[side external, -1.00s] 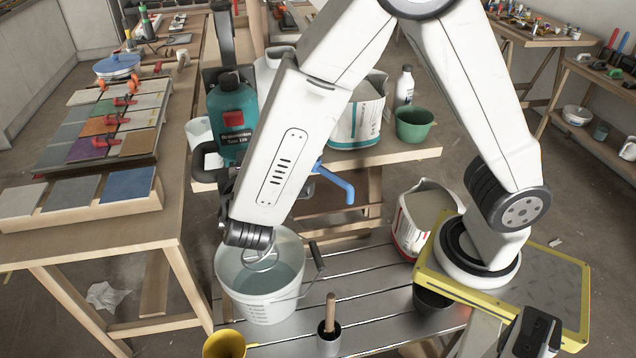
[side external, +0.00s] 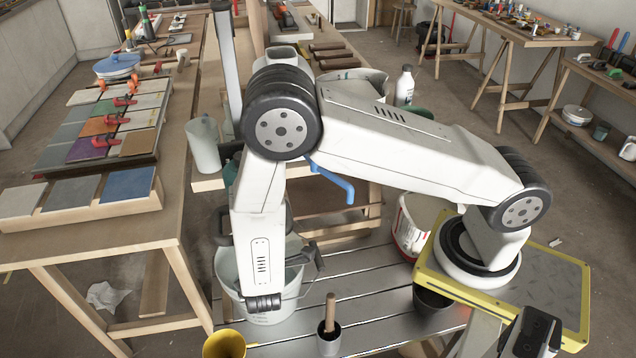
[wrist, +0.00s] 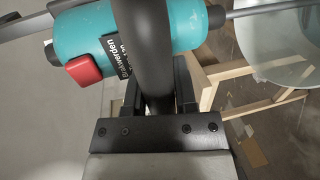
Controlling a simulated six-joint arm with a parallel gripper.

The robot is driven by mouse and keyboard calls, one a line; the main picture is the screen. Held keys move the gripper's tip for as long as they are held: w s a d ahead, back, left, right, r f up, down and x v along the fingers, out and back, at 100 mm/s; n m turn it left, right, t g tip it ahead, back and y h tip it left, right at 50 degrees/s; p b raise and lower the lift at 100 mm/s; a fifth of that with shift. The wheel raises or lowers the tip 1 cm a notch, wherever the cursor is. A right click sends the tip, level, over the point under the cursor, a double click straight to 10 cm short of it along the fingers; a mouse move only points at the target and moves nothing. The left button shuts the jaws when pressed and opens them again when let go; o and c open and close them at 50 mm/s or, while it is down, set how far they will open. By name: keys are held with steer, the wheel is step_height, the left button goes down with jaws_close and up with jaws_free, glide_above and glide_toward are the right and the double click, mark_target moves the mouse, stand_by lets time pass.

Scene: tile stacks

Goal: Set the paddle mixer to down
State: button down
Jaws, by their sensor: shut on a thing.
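The paddle mixer (wrist: 185,28) shows in the wrist view with a teal body, a red switch and a black handle. Its metal rod runs to the right toward the white bucket (wrist: 285,45). My gripper (wrist: 158,88) is shut on the black handle, one jaw on each side. In the side external view my arm hides the gripper and nearly all of the mixer. There the white bucket (side external: 226,272) stands on the slatted bench, partly behind my arm. The paddle and how deep it sits in the bucket are hidden.
A yellow cup (side external: 224,345) and a dark pot with a wooden-handled tool (side external: 329,338) stand near the bucket. A grey upright post (side external: 224,70) and a pale jug (side external: 203,146) are behind. The tile table (side external: 150,232) is at left. The bench's middle slats are clear.

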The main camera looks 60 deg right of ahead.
steer(key=shift+s+f, duration=0.1)
steer(key=shift+f, duration=0.7)
steer(key=shift+c, duration=2)
jaws_free()
steer(key=shift+a+r, duration=0.1)
steer(key=shift+s+a+r, duration=0.1)
steer(key=shift+s+a, duration=0.25)
steer(key=shift+a, duration=0.05)
steer(key=v, duration=0.6)
steer(key=shift+s, duration=0.2)
steer(key=shift+r, duration=0.15)
